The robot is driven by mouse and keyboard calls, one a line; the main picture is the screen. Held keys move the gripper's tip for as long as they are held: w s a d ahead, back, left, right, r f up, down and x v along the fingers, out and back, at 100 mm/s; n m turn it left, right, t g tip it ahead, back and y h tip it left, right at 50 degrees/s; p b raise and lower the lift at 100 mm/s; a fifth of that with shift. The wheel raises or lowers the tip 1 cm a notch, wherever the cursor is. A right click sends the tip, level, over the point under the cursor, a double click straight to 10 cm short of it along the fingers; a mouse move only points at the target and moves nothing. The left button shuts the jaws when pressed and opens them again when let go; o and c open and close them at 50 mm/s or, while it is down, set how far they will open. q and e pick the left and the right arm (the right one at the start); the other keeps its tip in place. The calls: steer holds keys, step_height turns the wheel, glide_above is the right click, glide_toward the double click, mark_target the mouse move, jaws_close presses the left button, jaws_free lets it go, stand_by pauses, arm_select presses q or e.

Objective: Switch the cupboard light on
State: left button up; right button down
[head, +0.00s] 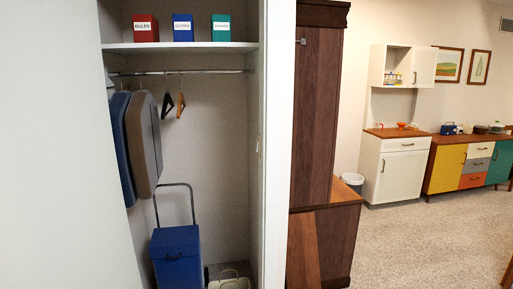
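An open built-in cupboard (205,130) takes up the left half of the head view. Its inside is visible, and no glowing lamp shows there. A small pale fitting (258,147) sits on the right inner edge of the cupboard opening; it is too small to tell whether it is a switch or a latch. Neither of my grippers is in view.
A shelf (180,47) holds red, blue and green boxes. A dark wooden stand (318,110) is right; open floor (420,245) lies beyond.

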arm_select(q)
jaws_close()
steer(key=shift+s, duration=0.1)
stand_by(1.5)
